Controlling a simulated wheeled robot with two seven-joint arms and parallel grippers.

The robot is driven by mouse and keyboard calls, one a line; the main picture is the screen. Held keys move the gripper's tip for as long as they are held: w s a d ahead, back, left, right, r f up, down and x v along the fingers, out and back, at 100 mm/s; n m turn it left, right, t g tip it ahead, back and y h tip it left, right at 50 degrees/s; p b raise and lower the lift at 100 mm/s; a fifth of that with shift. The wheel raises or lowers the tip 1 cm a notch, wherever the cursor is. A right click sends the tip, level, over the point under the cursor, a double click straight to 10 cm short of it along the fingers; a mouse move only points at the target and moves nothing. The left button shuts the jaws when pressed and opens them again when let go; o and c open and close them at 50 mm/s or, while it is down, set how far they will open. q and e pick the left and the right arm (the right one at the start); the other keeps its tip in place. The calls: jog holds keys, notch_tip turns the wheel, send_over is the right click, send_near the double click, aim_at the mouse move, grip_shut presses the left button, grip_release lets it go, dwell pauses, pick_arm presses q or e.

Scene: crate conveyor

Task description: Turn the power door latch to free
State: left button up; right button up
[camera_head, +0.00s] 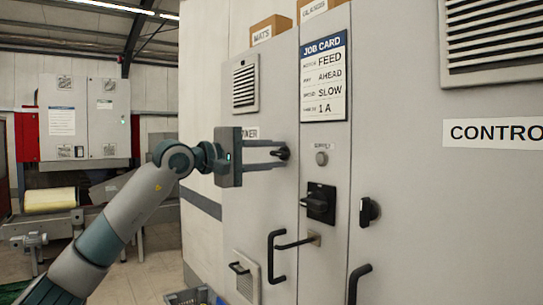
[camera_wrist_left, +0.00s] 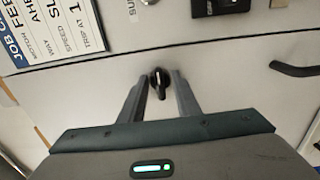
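The power door latch (camera_head: 283,154) is a small black turn knob on the grey cabinet door, below a partly covered label (camera_head: 250,132) ending in "WER". My left gripper (camera_head: 281,153) reaches to it from the left, its two long fingers level with it. In the left wrist view the latch (camera_wrist_left: 160,82) shows a round base with a short lever pointing toward the gripper body. It sits between the two fingertips of my left gripper (camera_wrist_left: 160,84), with a gap visible on each side. The gripper is open. My right gripper is not in view.
Another black latch (camera_head: 368,211) is on the control door. Black door handles (camera_head: 272,258) stick out below. Boxes (camera_head: 270,29) stand on top.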

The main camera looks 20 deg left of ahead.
pick_arm(q)
jog(key=shift+s+a, duration=0.1)
jog(key=shift+a, duration=0.05)
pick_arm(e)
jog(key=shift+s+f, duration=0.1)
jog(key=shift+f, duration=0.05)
